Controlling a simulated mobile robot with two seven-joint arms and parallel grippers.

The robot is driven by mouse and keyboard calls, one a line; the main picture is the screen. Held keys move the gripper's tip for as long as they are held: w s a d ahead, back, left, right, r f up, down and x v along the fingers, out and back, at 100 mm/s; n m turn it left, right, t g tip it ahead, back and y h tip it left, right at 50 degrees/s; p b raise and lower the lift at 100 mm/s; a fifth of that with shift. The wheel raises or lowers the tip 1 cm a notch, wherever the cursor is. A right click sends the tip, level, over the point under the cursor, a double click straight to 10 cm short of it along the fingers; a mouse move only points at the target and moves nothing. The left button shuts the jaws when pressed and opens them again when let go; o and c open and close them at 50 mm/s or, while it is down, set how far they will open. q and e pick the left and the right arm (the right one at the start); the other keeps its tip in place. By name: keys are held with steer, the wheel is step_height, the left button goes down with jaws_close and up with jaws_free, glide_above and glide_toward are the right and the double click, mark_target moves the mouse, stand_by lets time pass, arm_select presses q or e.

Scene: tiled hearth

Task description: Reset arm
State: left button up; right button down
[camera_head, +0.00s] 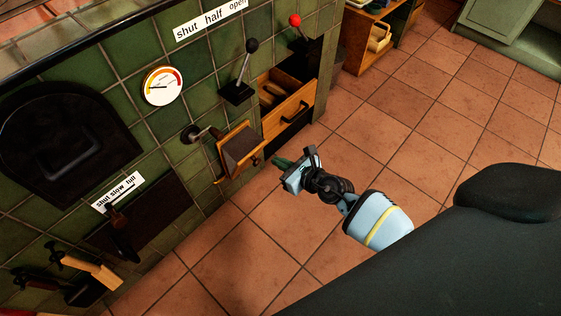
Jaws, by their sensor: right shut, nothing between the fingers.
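My right gripper (284,164) is in the middle of the view, above the tiled floor, on my blue and black arm. Its dark fingers are shut with nothing held. They point left toward the green tiled hearth (205,62). A wooden box-like fitting (240,149) on the hearth front is just left of the fingertips. I cannot tell if they touch. My left gripper is not in view.
An open wooden drawer (291,117) juts from the hearth above my right gripper. A black-knobbed lever (245,68), a red-knobbed lever (296,22) and a round gauge (162,86) are on the hearth. Terracotta floor (235,257) is clear below the gripper.

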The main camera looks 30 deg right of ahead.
stand_by(0.3)
